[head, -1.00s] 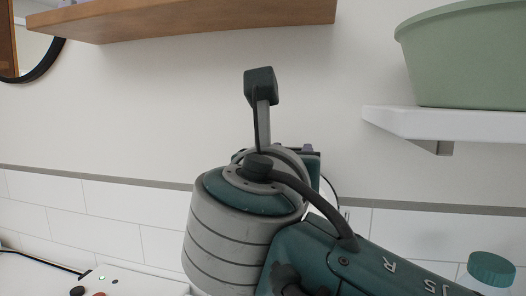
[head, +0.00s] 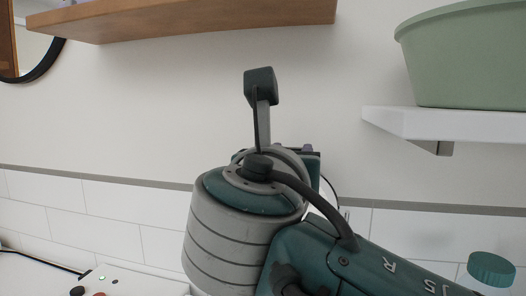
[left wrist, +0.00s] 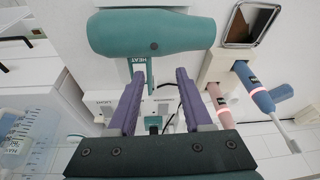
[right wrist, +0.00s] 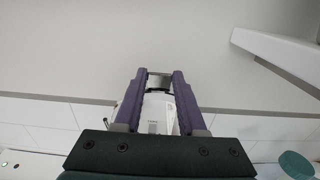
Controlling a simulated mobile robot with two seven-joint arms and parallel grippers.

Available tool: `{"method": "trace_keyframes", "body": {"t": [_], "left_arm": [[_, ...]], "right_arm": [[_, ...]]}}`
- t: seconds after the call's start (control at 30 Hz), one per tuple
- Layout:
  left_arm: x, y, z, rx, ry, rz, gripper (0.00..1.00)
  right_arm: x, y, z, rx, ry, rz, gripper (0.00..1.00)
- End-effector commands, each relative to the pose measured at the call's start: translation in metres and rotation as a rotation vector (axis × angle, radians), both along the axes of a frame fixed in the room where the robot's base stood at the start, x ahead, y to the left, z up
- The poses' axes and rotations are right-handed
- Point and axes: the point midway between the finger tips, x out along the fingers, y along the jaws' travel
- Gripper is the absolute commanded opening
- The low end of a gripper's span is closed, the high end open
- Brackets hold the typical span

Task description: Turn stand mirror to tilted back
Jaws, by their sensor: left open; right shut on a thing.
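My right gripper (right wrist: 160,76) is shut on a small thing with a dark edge.
A wooden shelf (head: 190,20) hangs above. A white shelf (head: 470,124) with a green tub (head: 465,60) juts out at the right. A bottle with a green cap (head: 491,268) stands lower right. Blue and pink toothbrushes (left wrist: 255,88) stand right of the hair dryer.

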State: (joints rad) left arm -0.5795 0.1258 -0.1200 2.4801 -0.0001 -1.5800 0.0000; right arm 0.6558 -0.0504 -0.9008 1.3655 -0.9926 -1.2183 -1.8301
Motion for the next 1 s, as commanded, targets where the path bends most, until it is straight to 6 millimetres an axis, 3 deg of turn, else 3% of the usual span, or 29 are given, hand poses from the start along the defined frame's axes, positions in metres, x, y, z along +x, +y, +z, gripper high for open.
{"method": "trace_keyframes", "body": {"t": [0.23,0.47,0.6,0.93,0.97,1.0], "left_arm": [[0.0,0.0,0.043,0.0,0.001,0.0,0.5],[0.0,-0.001,0.083,-0.004,0.0,0.003,0.5],[0.0,-0.002,0.08,-0.009,-0.002,0.006,0.5],[0.0,-0.003,0.079,-0.011,0.0,0.007,0.5],[0.0,-0.003,0.079,-0.011,0.0,0.007,0.5],[0.0,-0.003,0.079,-0.009,0.0,0.006,0.5]], "right_arm": [[0.009,-0.003,0.013,0.022,0.092,-0.001,0.0],[0.023,-0.007,0.011,0.062,0.228,-0.002,0.0],[0.032,-0.009,0.002,0.067,0.241,-0.001,0.0],[0.034,-0.01,0.003,0.068,0.235,-0.001,0.0],[0.034,-0.01,0.003,0.067,0.235,-0.001,0.41],[0.034,-0.01,0.003,0.067,0.235,-0.001,0.45]]}}
